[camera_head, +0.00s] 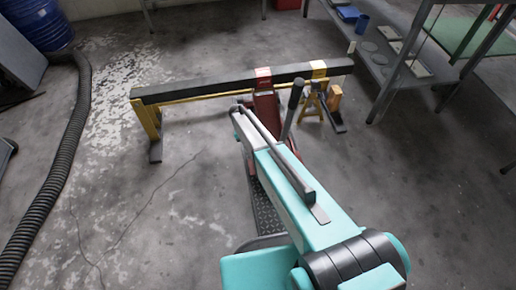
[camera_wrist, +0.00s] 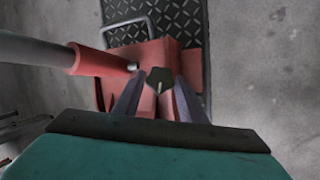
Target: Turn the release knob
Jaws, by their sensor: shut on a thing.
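The release knob (camera_wrist: 159,75) is a small dark, angular piece with a light mark on it, set on the red jack body (camera_wrist: 112,88) in the wrist view. My gripper (camera_wrist: 160,86) has its two grey fingers on either side of the knob and is shut on it. In the head view the red jack (camera_head: 265,103) stands under the beam. My turquoise arm hides the knob and the fingertips there. I cannot tell how far the knob is turned.
The jack's grey lever (camera_wrist: 35,48) rises close at the left of my gripper; in the head view the lever (camera_head: 292,107) stands upright. A dark beam on yellow supports (camera_head: 240,82) crosses behind. A metal shelf (camera_head: 395,60) stands at right, a black hose (camera_head: 62,170) at left.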

